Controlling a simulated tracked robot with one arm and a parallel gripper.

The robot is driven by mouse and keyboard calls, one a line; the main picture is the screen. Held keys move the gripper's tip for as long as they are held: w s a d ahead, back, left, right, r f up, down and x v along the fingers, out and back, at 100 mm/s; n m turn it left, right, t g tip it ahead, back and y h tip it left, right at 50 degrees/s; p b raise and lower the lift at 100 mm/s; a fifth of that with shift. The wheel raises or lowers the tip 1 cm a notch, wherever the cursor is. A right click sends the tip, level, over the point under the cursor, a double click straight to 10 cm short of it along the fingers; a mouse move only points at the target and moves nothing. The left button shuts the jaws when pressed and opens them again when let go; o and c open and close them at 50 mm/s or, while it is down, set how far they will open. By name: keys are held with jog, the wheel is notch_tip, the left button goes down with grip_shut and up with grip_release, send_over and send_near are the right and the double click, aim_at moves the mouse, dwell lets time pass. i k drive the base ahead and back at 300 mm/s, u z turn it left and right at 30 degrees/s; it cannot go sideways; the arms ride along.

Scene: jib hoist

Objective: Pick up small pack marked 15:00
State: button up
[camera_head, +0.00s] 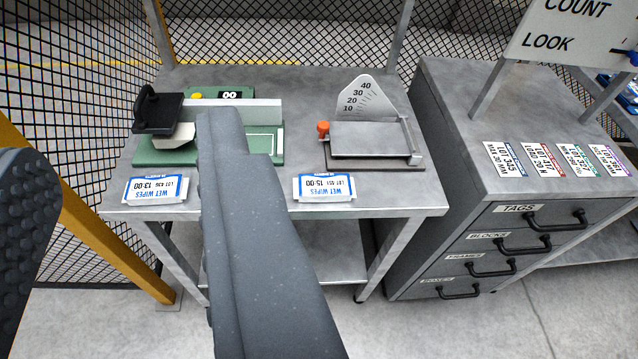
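The small pack marked 15:00 (325,187) is a white and blue wet wipes pack lying flat at the front edge of the grey metal table (400,195). Its print is upside down in my view. A similar pack marked 13:00 (156,190) lies at the front left of the same table. My gripper (118,135) shows as two dark fingers, one at the left picture edge with a ribbed pad and one across the middle. They are wide apart with nothing between them. The right finger covers part of the table between the two packs.
A green device with a black handle (158,112) stands behind the 13:00 pack. A scale (365,140) with an orange knob stands behind the 15:00 pack. A drawer cabinet (470,240) with several tags on top adjoins at right. Yellow post (95,230) and mesh fence stand left.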

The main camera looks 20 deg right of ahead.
aim_at(309, 187)
jog(key=z, duration=1.75)
jog(key=k, duration=0.9)
jog(key=u, duration=1.75)
jog(key=i, duration=1)
jog(key=z, duration=0.05)
